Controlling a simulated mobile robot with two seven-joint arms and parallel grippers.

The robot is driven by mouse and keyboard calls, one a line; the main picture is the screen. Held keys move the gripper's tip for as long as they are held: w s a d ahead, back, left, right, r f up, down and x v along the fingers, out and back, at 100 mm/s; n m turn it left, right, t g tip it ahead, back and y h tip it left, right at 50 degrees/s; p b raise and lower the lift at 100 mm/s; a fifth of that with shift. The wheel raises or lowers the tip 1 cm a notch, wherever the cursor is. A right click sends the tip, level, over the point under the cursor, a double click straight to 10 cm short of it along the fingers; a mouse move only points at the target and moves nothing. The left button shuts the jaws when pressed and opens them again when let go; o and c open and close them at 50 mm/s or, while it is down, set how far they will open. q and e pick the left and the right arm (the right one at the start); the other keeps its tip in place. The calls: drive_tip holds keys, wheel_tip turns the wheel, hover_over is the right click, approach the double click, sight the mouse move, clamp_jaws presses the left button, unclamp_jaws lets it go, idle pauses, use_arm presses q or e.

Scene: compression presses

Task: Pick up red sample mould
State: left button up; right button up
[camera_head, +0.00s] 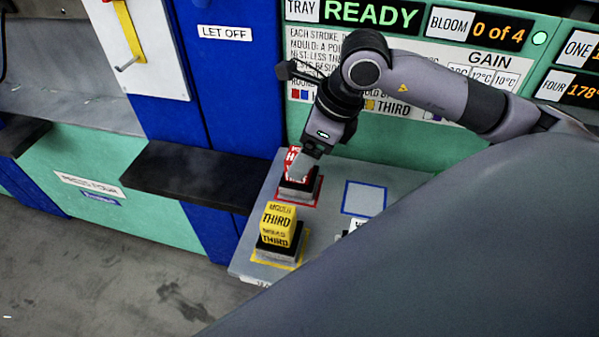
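The red sample mould (293,157) stands upright on a dark base inside a red outlined square on the grey tray table. My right gripper (303,163) comes down over it from above, with a light finger against or just in front of its right side. The gripper hides part of the mould, and I cannot tell whether the fingers are closed on it. My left gripper is not in view.
A yellow mould (279,222) marked THIRD stands in front in a yellow square. A blue outlined square (364,198) at the right is empty. A dark shelf (188,175) juts out at the left. The sign panel (371,14) behind reads READY. My own grey arm covers the lower right.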

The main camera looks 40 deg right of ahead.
drive_tip(key=shift+x, duration=1.55)
drive_tip(key=shift+w+r, duration=0.1)
clamp_jaws()
drive_tip(key=shift+d+r, duration=0.1)
